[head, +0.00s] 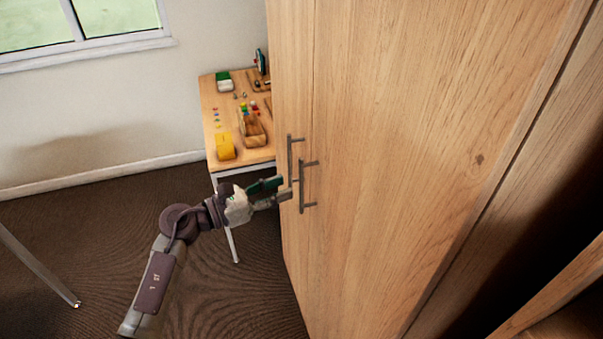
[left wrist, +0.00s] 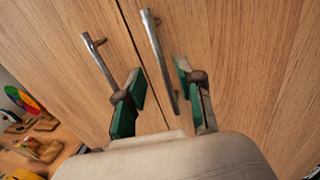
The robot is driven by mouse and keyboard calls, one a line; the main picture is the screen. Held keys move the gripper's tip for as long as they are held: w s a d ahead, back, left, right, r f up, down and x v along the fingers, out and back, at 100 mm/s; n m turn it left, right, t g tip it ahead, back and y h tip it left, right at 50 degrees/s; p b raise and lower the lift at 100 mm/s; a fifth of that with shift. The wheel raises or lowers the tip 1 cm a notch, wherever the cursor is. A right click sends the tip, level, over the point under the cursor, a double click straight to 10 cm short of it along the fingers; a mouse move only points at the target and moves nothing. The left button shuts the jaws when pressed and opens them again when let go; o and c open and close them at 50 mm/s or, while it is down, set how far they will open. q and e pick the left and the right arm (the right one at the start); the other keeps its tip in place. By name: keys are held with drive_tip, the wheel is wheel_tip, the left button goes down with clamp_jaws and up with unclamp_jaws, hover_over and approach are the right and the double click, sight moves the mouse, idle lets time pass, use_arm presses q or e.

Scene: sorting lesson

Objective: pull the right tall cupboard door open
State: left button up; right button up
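The tall wooden cupboard has two doors that look closed at the seam between them. The right door (head: 400,150) carries a vertical metal bar handle (head: 302,188), which also shows in the left wrist view (left wrist: 157,55). The left door (head: 290,90) carries a similar handle (head: 290,158), seen at left in the left wrist view (left wrist: 97,58). My left gripper (head: 283,189) is open at the handles. In the left wrist view its green-padded fingers (left wrist: 158,92) stand apart, with the right handle's lower part between them. Contact is not clear. My right gripper is not in view.
A small table (head: 208,105) with a yellow block (head: 225,147), a wooden holder (head: 252,130) and small colored pieces stands beyond the cupboard's left side. A window (head: 85,30) is in the far wall. Carpeted floor (head: 60,240) is mostly clear at left.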

use_arm(q)
drive_tip(key=p, duration=0.1)
hover_over(301, 205)
drive_tip(key=shift+w, duration=0.3)
drive_tip(key=shift+c, duration=0.4)
clamp_jaws()
